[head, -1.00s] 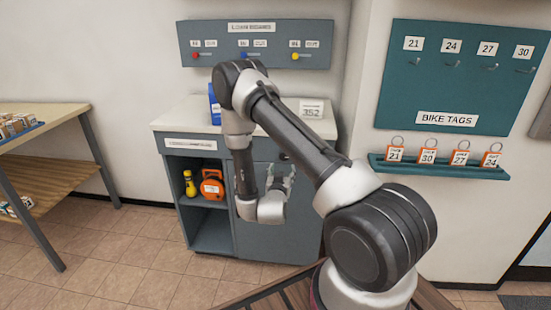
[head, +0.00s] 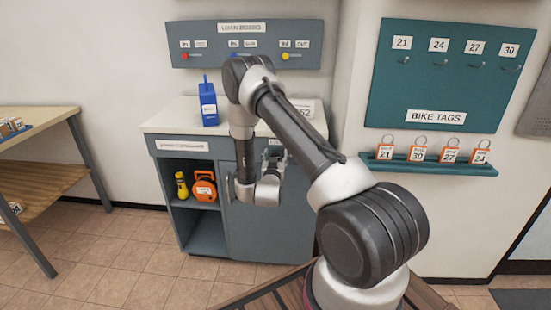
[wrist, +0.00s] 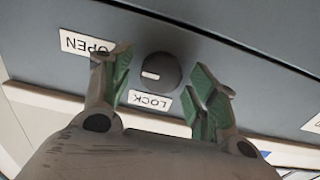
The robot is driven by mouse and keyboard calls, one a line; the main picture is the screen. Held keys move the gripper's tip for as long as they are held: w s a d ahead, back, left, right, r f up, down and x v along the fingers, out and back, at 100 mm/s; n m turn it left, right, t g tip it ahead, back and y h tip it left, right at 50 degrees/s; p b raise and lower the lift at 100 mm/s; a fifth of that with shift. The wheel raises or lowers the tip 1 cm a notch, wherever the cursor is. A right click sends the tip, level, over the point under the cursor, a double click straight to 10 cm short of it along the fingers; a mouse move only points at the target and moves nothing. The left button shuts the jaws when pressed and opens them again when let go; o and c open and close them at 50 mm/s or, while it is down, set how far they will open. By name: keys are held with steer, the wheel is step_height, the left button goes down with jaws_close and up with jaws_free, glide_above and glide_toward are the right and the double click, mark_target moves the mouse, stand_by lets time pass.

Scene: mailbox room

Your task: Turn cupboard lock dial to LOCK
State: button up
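The dark round lock dial (wrist: 160,72) is on the grey cupboard front in the wrist view. A short white mark shows on the dial's left side. The OPEN label (wrist: 88,45) is left of the dial and the LOCK label (wrist: 150,101) is just below it; both look upside down. My gripper (wrist: 163,83) is open, its green-padded fingers apart on either side of the dial in the picture. I see no clear contact. In the head view the gripper (head: 273,158) is at the upper part of the cupboard (head: 268,235), where my arm hides the dial.
The cupboard's open shelves hold a yellow torch (head: 182,186) and an orange case (head: 204,188). A blue container (head: 208,104) stands on its top. A wooden table (head: 40,118) is left; a bike tag board (head: 450,75) is right.

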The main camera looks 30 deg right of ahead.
steer(key=c, duration=0.9)
steer(key=shift+o, duration=0.2)
steer(key=shift+n, duration=0.4)
steer(key=n, duration=0.3)
steer(key=shift+n, duration=0.4)
steer(key=n, duration=0.9)
steer(key=shift+w+a+f, duration=0.1)
steer(key=shift+a+f, duration=0.05)
steer(key=n, duration=0.4)
steer(key=shift+f, duration=0.1)
steer(key=shift+n, duration=0.3)
